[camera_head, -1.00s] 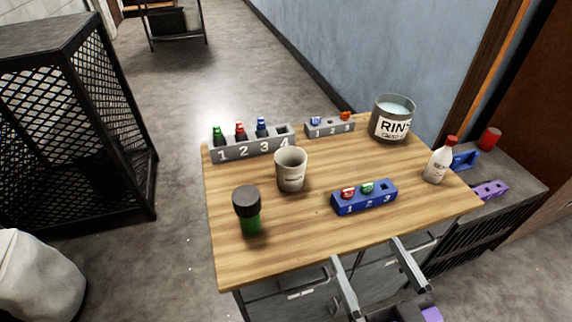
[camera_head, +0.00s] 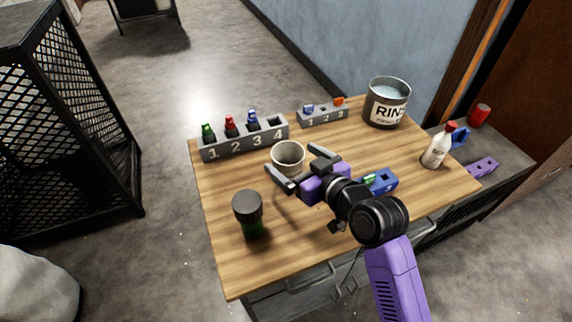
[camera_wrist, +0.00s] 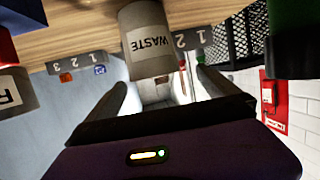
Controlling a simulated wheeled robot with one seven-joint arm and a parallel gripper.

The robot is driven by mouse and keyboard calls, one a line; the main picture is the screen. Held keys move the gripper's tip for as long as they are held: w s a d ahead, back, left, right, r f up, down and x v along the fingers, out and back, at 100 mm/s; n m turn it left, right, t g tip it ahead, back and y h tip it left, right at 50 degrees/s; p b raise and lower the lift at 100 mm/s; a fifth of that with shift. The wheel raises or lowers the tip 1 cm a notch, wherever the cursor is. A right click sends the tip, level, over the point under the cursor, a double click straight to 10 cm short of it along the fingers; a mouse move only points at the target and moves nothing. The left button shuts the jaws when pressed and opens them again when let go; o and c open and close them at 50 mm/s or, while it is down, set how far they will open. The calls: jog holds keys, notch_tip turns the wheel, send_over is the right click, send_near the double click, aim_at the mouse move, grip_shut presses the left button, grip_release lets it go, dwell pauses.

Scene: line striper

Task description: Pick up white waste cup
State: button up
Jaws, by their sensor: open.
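The white waste cup (camera_head: 288,155) stands upright on the wooden table, an open off-white cup. In the wrist view the waste cup (camera_wrist: 148,42) shows upside down, with a label reading WASTE, just beyond my fingers. My gripper (camera_head: 302,168) is open and empty, with one finger near each side of the cup's near face. The gripper also shows in the wrist view (camera_wrist: 160,100), its fingers spread apart. I cannot tell whether either finger touches the cup.
A grey numbered rack (camera_head: 243,138) with several small bottles stands behind the cup. A green jar with a dark lid (camera_head: 248,213) stands in front left. A blue rack (camera_head: 380,182) is partly behind my arm. A RINSE bucket (camera_head: 387,103) and a white bottle (camera_head: 438,147) stand at right.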

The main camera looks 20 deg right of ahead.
aim_at(280, 148)
jog(key=x, duration=0.2)
jog(key=shift+w, duration=0.3)
jog(key=x, duration=0.3)
jog(key=p+x, duration=0.1)
jog(key=x, duration=0.1)
jog(key=shift+d+f, duration=0.35)
jog(key=shift+s, duration=0.1)
jog(key=c, duration=1.4)
